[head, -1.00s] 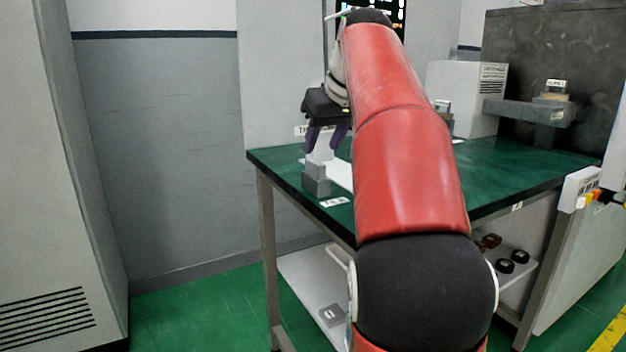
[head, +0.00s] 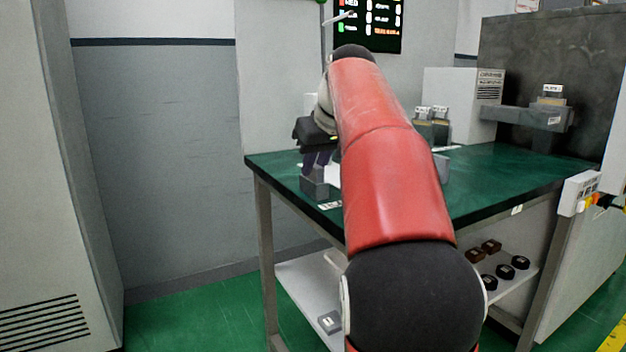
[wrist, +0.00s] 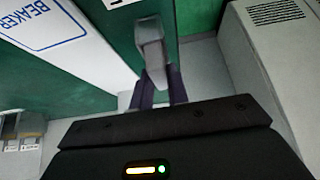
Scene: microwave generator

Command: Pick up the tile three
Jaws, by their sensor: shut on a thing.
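My gripper (head: 318,163) is low over the front-left corner of the green table in the head view. Its purple fingers reach down to a grey block (head: 314,186). In the wrist view my gripper (wrist: 161,88) is shut on a narrow grey piece (wrist: 151,45) between the fingers. No readable "three" label shows on this piece, so I cannot confirm it is the tile three. Its lower end and contact with the table cannot be told. A small grey labelled piece (head: 329,321) lies on the lower shelf, its label unreadable.
The green table (head: 500,180) has free room at its right. Two labelled containers (head: 431,128) stand at the back. A white mat marked BEAKER (wrist: 62,45) lies beside my gripper. Several dark pieces (head: 497,262) sit on the lower shelf. A dark wall unit (head: 535,115) stands behind.

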